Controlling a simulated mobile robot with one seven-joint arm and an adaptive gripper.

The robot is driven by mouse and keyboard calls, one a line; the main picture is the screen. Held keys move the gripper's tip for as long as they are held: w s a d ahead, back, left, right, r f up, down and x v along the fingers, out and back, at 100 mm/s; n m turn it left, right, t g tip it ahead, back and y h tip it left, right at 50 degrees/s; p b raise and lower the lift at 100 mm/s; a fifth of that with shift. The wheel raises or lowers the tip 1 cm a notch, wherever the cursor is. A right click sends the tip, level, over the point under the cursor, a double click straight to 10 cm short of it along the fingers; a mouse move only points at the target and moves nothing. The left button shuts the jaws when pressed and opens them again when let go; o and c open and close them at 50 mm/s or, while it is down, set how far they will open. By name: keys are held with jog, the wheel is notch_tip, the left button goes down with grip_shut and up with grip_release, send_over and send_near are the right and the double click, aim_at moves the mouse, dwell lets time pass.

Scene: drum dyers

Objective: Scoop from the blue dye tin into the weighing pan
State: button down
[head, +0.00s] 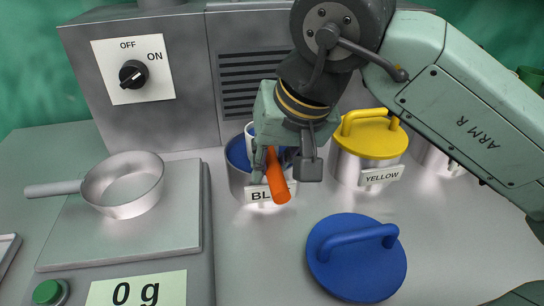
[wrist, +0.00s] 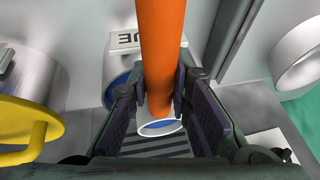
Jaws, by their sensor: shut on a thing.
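The blue dye tin (head: 237,180) stands open at the middle of the counter, its label partly covered by my gripper and the scoop handle. My gripper (head: 273,160) is over the tin, shut on the orange handle of a scoop (head: 277,178). The handle also shows between the fingers in the wrist view (wrist: 160,50). The scoop's white-rimmed bowl (wrist: 160,128) shows blue inside; whether that is dye is unclear. In the head view the bowl is mostly hidden at the tin's mouth. The weighing pan (head: 123,205) sits on the scale at left and looks empty.
The scale (head: 185,230) has a display (head: 137,291) reading 0 g and a green button (head: 47,291). A blue lid (head: 350,275) lies in front of the tin. A yellow-lidded tin (head: 365,165) stands to the right. A panel with an OFF/ON knob (head: 133,74) stands behind.

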jog(key=shift+w+r+p, duration=0.1)
jog(key=shift+r+p, duration=1.8)
jog(key=shift+r, duration=1.25)
